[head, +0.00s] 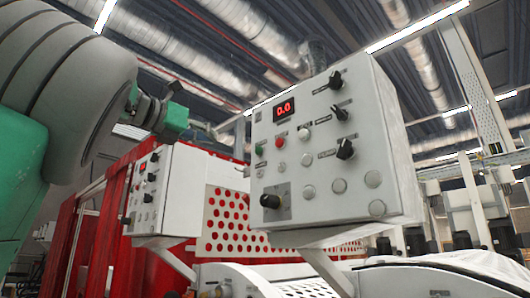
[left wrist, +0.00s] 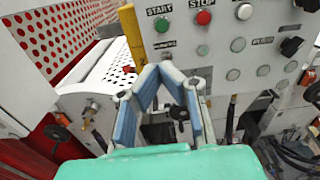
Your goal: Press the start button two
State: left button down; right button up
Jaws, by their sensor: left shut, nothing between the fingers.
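A white control box (head: 345,195) with a red "0.0" display hangs at centre right in the head view. It carries a green button (head: 259,149), a red button (head: 281,141) and a white button (head: 303,132). In the left wrist view, the green button labelled START (left wrist: 162,24) is at top centre, left of the red STOP button (left wrist: 203,17). My left gripper (head: 208,128) extends from the left toward the box. Its blue-padded fingers meet at the tips (left wrist: 165,68), empty, below the START button in the picture; contact with the panel cannot be judged. My right gripper is not in view.
A second similar control box (head: 180,190) stands farther left. Black knobs (head: 345,149) stick out of the near panel. A yellow bar (left wrist: 132,32) stands beside the panel's left edge. A perforated guard (head: 228,220) and red curtains (head: 112,220) lie behind.

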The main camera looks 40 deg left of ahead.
pick_arm(q)
jog(key=shift+s+d+r, duration=0.15)
jog(key=shift+d+r, duration=0.15)
jog(key=shift+r, duration=0.1)
